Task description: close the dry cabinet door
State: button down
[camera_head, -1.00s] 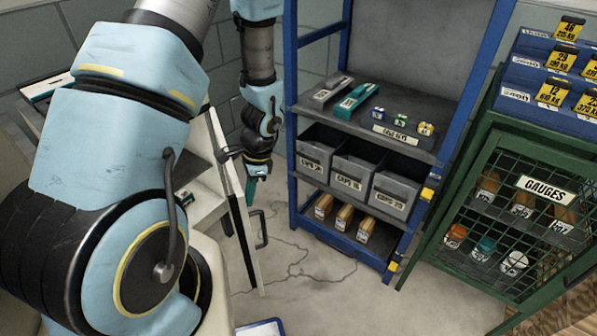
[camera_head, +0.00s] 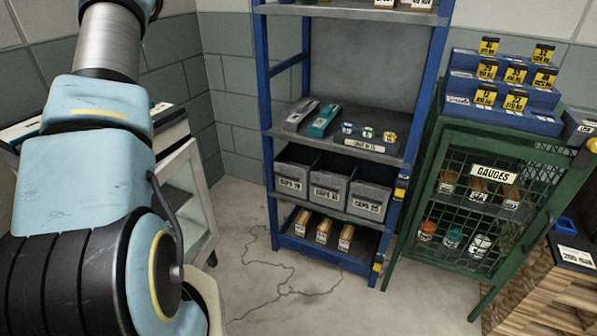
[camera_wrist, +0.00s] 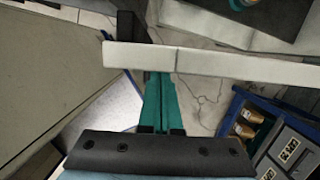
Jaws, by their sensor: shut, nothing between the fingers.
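The white dry cabinet (camera_head: 203,190) stands at the left in the head view, partly behind my arm. Its shelf inside shows through the front. I cannot make out the door apart from the frame in that view. In the wrist view a long white bar, seemingly the door's edge (camera_wrist: 220,65), crosses in front of my gripper. My gripper (camera_wrist: 160,85) has its teal fingers together and empty, with their tips at or just under this bar. Whether they touch it I cannot tell. A dark upright piece (camera_wrist: 130,58) is beside the bar. My gripper is hidden in the head view.
A blue shelf rack (camera_head: 268,150) with grey bins stands in the middle. A green mesh gauge cabinet (camera_head: 425,180) stands right of it, near a wooden crate (camera_head: 540,290). Cracked floor (camera_head: 285,285) is clear in front of the rack. A beige surface (camera_wrist: 50,85) fills the wrist view's left.

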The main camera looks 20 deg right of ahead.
jog(key=shift+w+a+m, duration=0.2)
jog(key=shift+w+a, duration=0.2)
jog(key=shift+a, duration=0.3)
jog(key=shift+w+a+m, duration=0.2)
jog(key=shift+w+a, duration=0.2)
jog(key=shift+a, duration=0.25)
jog(key=shift+d, duration=0.1)
